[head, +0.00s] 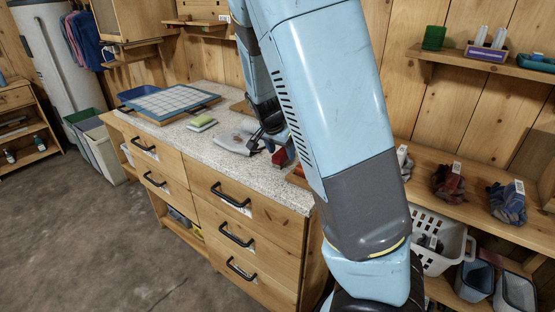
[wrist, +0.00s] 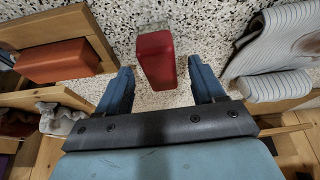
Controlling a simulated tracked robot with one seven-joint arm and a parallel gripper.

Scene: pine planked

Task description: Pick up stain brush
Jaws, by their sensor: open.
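A red, rounded block (wrist: 155,58) lies on the speckled counter in the wrist view, between and a little beyond my fingertips.
An orange block (wrist: 58,60) in a wooden holder is at left in the wrist view. A striped grey cloth (wrist: 275,52) lies at right. A green-and-white sponge (head: 202,122) and a gridded board (head: 172,101) lie farther along the counter (head: 185,138). Shelves stand at right.

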